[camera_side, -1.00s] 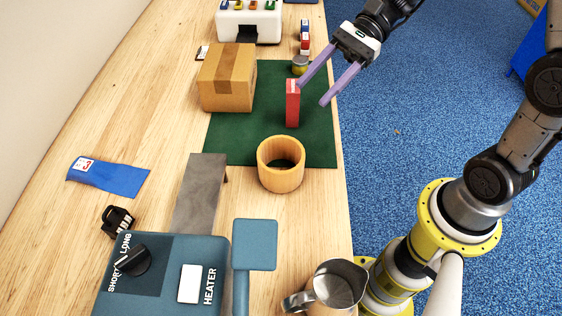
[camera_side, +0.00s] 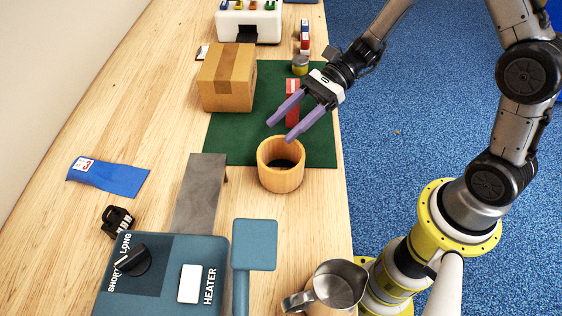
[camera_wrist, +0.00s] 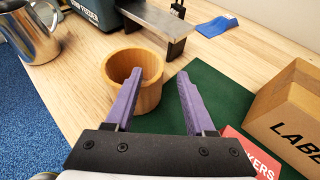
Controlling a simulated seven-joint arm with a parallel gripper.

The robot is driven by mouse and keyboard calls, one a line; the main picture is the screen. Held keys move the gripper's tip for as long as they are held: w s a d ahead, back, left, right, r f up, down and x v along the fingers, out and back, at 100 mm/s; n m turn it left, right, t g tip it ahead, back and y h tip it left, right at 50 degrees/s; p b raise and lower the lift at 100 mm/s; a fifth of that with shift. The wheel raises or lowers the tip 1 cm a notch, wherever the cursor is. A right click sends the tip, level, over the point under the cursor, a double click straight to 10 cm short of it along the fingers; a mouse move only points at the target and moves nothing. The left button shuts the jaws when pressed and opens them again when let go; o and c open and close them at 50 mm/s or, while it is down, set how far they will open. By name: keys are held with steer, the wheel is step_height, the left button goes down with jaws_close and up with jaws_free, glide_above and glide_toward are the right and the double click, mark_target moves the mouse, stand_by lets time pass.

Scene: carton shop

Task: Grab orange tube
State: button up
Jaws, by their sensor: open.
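The orange tube is a short, wide, orange-tan, wood-like ring (camera_side: 280,181) standing upright on the front edge of the green mat, with its open top facing up. In the wrist view the tube (camera_wrist: 150,97) lies beyond my left finger, which hides part of its wall. My gripper (camera_side: 281,130) is open and empty, its two purple fingers pointing down toward the tube from behind it in the side view. In the wrist view my gripper (camera_wrist: 160,75) has bare mat and table between the fingertips, with the tube mostly to the left. I cannot tell whether a finger touches it.
A red box (camera_side: 292,87) stands behind my fingers on the green mat (camera_side: 236,135). A cardboard carton (camera_side: 227,85) is at its left. A grey metal plate (camera_side: 200,185), the blue-grey heater (camera_side: 160,290) and a metal jug (camera_side: 338,285) lie nearer the front.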

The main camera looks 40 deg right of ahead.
mark_target(263, 148)
steer(key=x, duration=0.5)
steer(key=shift+s, duration=0.15)
jaws_close()
